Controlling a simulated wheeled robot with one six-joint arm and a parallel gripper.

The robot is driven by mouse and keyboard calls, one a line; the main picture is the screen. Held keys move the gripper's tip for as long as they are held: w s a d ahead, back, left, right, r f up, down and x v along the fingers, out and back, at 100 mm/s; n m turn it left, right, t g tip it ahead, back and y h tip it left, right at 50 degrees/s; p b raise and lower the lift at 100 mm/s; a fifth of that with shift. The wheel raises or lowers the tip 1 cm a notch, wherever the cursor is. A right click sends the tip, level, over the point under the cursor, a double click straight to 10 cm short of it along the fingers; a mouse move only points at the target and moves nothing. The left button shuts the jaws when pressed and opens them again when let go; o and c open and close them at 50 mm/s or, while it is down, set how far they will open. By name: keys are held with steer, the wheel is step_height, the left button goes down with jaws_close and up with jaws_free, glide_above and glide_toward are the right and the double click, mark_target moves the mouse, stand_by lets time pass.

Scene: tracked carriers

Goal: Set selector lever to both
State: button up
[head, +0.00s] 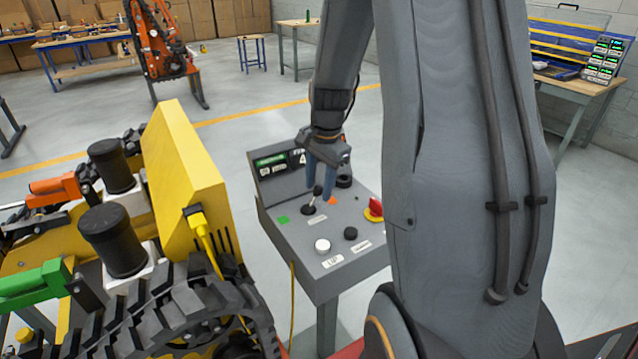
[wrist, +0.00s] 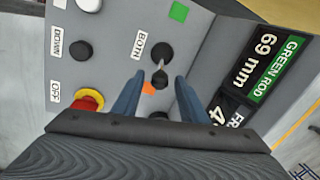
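The selector lever (head: 314,199) is a short light shaft with a black knob, rising from a black base on a grey control panel (head: 298,236). In the wrist view the lever (wrist: 160,71) appears to lean toward the orange patch (wrist: 149,88), away from the green patch (wrist: 179,11). The BOTH label (wrist: 139,46) sits beside its base. My gripper (head: 321,183) is above the panel at the lever. In the wrist view my gripper (wrist: 158,82) is open, one blue finger on each side of the knob, with gaps visible.
A white button (head: 322,245), a black button (head: 350,233) and a red stop knob (head: 375,208) share the panel. A display (head: 279,164) stands at its back, reading GREEN ROD 69 mm in the wrist view. A yellow tracked carrier (head: 180,190) stands close on the left.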

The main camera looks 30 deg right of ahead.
steer(key=shift+f, duration=0.15)
jaws_close()
steer(key=shift+a+r+p, duration=0.2)
steer(key=shift+a+p, duration=0.2)
steer(key=shift+a, duration=0.05)
stand_by(0.6)
steer(key=shift+a+r+p, duration=0.2)
steer(key=shift+a+p, duration=0.25)
steer(key=shift+a, duration=0.15)
steer(key=shift+a+p, duration=0.5)
steer(key=shift+a, duration=0.55)
